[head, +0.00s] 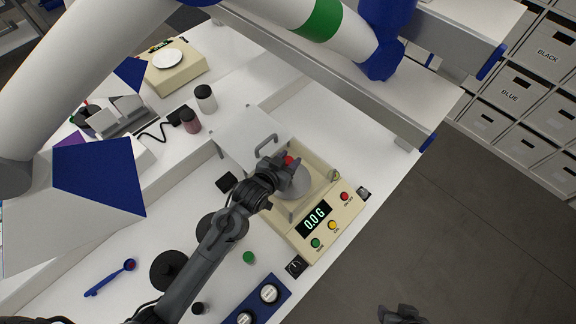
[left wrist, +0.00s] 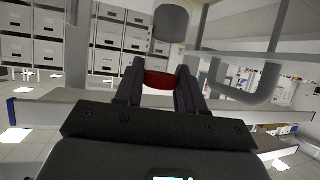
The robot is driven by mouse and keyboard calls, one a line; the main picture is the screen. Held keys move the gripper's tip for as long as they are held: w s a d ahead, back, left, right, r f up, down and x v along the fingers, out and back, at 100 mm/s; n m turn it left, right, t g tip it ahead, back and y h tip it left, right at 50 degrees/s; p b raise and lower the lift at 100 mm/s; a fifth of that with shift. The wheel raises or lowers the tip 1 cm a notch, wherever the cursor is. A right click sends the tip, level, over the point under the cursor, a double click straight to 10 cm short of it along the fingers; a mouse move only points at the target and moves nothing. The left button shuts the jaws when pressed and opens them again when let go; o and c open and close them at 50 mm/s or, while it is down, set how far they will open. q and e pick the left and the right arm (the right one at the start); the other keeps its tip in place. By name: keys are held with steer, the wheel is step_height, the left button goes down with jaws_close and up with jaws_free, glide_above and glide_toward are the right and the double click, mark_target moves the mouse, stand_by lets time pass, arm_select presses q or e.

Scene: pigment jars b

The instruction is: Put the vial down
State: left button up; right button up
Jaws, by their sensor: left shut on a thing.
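The vial shows as a small red piece (head: 288,160) between the fingers of my left gripper (head: 286,165). In the left wrist view the red part (left wrist: 158,80) sits between the two dark fingers; the rest of the vial is hidden. My left gripper is shut on it, over the round grey pan (head: 296,186) of the beige balance (head: 285,229). The balance display reads 0.0 G. I cannot tell how far the vial is above the pan. My right gripper (head: 402,314) is at the bottom edge, away from the table; its fingers are unclear.
A clear lid with a handle (head: 266,146) is beside the pan. A white jar (head: 206,98) and a dark-lidded jar (head: 190,121) stand behind. A blue tray (head: 271,310) with white-topped jars, a green cap (head: 249,257) and a blue spoon (head: 108,278) lie in front.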

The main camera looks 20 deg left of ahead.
arm_select(q)
steer(key=shift+f, duration=2.05)
steer(key=shift+f, duration=0.15)
steer(key=o, duration=1)
steer(key=shift+o, duration=0.2)
steer(key=shift+r+p, duration=0.25)
steer(key=shift+p, duration=0.05)
steer(key=v, duration=1.2)
steer(key=s+a+f+g+y, duration=0.1)
steer(key=s+g, duration=0.3)
steer(key=s, duration=0.4)
steer(key=s+a+f+g+y, duration=0.1)
steer(key=s+a+f+g, duration=0.1)
steer(key=s+g, duration=0.3)
steer(key=s+f, duration=0.1)
steer(key=s, duration=0.3)
steer(key=shift+s+a+f+b, duration=0.2)
steer(key=shift+s+a+b, duration=0.05)
steer(key=shift+s+b, duration=0.15)
